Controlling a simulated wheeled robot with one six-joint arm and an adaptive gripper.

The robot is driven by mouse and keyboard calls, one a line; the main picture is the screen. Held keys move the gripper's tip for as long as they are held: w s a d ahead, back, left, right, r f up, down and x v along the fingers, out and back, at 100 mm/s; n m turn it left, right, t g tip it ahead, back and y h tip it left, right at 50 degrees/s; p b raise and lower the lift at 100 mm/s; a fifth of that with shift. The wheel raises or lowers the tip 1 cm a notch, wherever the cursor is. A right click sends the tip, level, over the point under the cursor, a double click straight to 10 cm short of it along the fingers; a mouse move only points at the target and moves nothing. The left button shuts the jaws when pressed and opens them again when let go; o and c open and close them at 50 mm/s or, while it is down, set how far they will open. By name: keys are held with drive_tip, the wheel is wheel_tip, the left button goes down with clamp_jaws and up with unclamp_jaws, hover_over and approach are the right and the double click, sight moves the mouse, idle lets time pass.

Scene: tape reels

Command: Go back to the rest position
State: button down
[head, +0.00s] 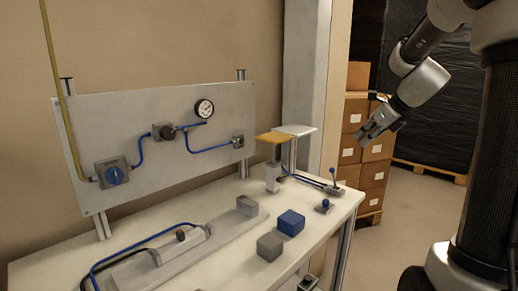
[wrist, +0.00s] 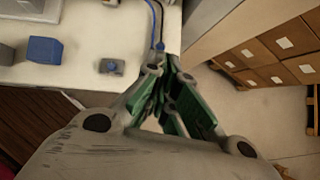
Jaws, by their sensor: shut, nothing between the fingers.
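My gripper (head: 375,132) hangs in the air to the right of the table in the head view, apart from everything around it. In the wrist view my gripper (wrist: 164,88) shows its green-lined fingers closed together with nothing held. The arm is bent, with the gripper pointing down and left, past the table's right end. The table (head: 335,215) lies below and to the left of the gripper.
On the table are a blue block (head: 291,223), a grey block (head: 270,246), a small lever switch (head: 323,206) and a grey fixture with a cylinder (head: 180,243). A panel (head: 215,105) with a gauge stands behind. Stacked cardboard boxes (head: 374,176) stand at right. Floor between is clear.

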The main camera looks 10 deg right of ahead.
drive_tip(key=s+f+n+g, duration=0.3)
drive_tip(key=s+f+n, duration=0.2)
drive_tip(key=s+n, duration=0.6)
drive_tip(key=s+a+r+n+h, duration=0.1)
drive_tip(key=s+a+n, duration=0.2)
drive_tip(key=s+n, duration=0.6)
drive_tip(key=s+a+r+n+h, duration=0.1)
drive_tip(key=s+a+n+h, duration=0.1)
drive_tip(key=s+n, duration=0.7)
drive_tip(key=shift+s+a+r+n, duration=0.15)
drive_tip(key=shift+a+n, duration=0.35)
drive_tip(key=shift+a, duration=0.25)
drive_tip(key=c, duration=2.2)
unclamp_jaws()
